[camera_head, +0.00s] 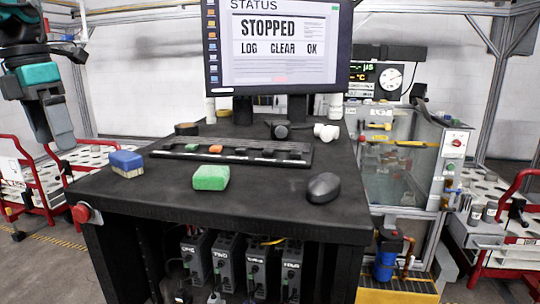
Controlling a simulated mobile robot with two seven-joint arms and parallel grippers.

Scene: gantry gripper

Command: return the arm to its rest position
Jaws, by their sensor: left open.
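My left arm (30,50) comes in at the upper left edge, dark with teal bands. My left gripper (52,135) hangs from it, fingers pointing down, open, with nothing seen between the fingers. It shows to the left of the black table (250,206) and appears clear of it. My right arm and right gripper are not in view.
On the table are a blue sponge (126,163), a green block (211,177), a black mouse (324,187), a control strip (235,152) and a monitor (277,50) reading "STOPPED". A red stop button (81,213) is on the table's left corner. Red carts (25,190) stand left.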

